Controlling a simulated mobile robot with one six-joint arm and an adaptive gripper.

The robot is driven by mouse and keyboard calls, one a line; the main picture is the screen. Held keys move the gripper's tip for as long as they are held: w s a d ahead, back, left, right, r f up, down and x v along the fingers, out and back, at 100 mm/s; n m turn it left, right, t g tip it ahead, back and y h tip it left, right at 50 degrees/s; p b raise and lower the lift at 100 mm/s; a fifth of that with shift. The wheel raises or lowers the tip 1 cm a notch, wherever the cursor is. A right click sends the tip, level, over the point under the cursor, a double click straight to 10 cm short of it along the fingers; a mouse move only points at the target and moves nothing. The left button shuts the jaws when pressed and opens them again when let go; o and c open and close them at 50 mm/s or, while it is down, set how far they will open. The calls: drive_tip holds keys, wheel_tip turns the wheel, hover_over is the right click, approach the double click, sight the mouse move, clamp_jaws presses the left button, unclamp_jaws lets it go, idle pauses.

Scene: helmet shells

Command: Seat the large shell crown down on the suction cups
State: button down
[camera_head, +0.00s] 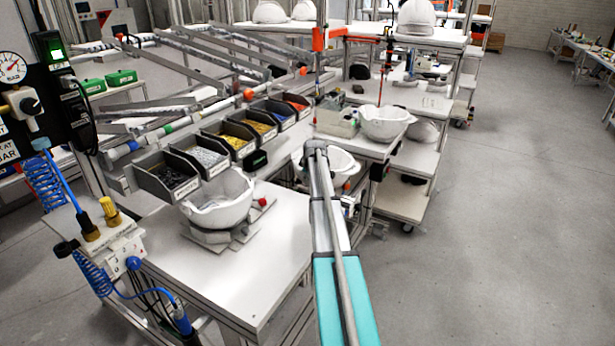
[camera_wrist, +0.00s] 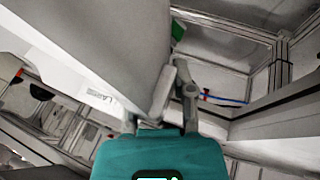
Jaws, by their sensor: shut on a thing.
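My gripper (camera_wrist: 177,76) is shut on the wall of a pale shell (camera_wrist: 105,40), which fills the upper left of the wrist view. In the head view a white shell (camera_head: 342,166) shows partly behind my arm, opening upward; it seems to be the held one. My fingers are not clear in that view. Another white shell (camera_head: 217,203) rests crown down on a low grey fixture (camera_head: 217,237) on the front bench. A third white shell (camera_head: 386,122) sits crown down further back. No suction cups can be made out in either view.
The front bench top (camera_head: 278,232) is bare right of the fixture. Open bins (camera_head: 200,158) of small parts line its back edge. A regulator panel (camera_head: 120,245) with blue hoses stands at the left. Shelves (camera_head: 415,155) stand behind my arm. Floor at the right is clear.

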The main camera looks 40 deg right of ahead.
drive_tip(key=shift+c, duration=1.9)
unclamp_jaws()
drive_tip(key=shift+r, duration=0.2)
wheel_tip(320, 180, up, 12)
drive_tip(key=p, duration=1.2)
drive_tip(key=shift+a+r, duration=0.1)
